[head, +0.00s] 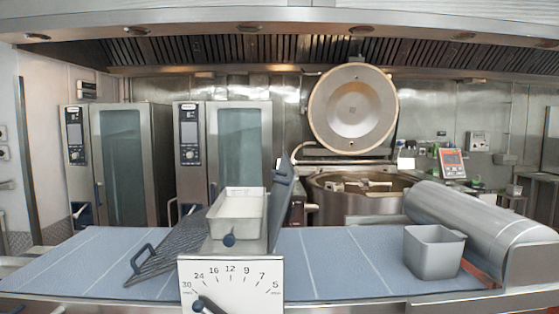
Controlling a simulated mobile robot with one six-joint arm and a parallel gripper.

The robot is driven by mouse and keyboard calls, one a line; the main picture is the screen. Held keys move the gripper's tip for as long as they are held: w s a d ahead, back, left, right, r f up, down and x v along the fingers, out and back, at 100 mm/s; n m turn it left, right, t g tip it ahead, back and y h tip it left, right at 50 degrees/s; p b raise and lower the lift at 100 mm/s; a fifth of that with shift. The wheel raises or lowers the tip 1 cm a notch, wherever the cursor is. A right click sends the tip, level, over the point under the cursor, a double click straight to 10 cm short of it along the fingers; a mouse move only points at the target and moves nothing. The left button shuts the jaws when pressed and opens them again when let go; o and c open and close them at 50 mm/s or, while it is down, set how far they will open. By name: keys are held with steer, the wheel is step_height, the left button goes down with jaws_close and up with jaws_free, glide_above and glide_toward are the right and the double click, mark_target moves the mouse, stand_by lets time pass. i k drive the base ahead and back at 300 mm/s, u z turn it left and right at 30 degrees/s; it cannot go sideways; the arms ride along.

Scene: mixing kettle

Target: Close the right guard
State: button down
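A dough sheeter with blue belts stands across the foreground. Its right guard (282,200) is a dark panel just right of the sheeter's central head, seen nearly edge-on. It is raised steeply, with its upper end well above the right belt (335,265). The left guard (178,250), a dark grid with a loop handle, slopes down low over the left belt (75,262). My gripper is not in the head view.
A pale tray (238,214) sits on top of the head, above a numbered dial plate (231,284) with a lever. A grey bin (433,254) stands on the right belt, before a large metal cylinder (478,218). Behind are a kettle (345,207) with its lid raised and two ovens (122,165).

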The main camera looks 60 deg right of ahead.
mark_target(284, 181)
steer(key=i, duration=0.85)
steer(key=u, duration=0.05)
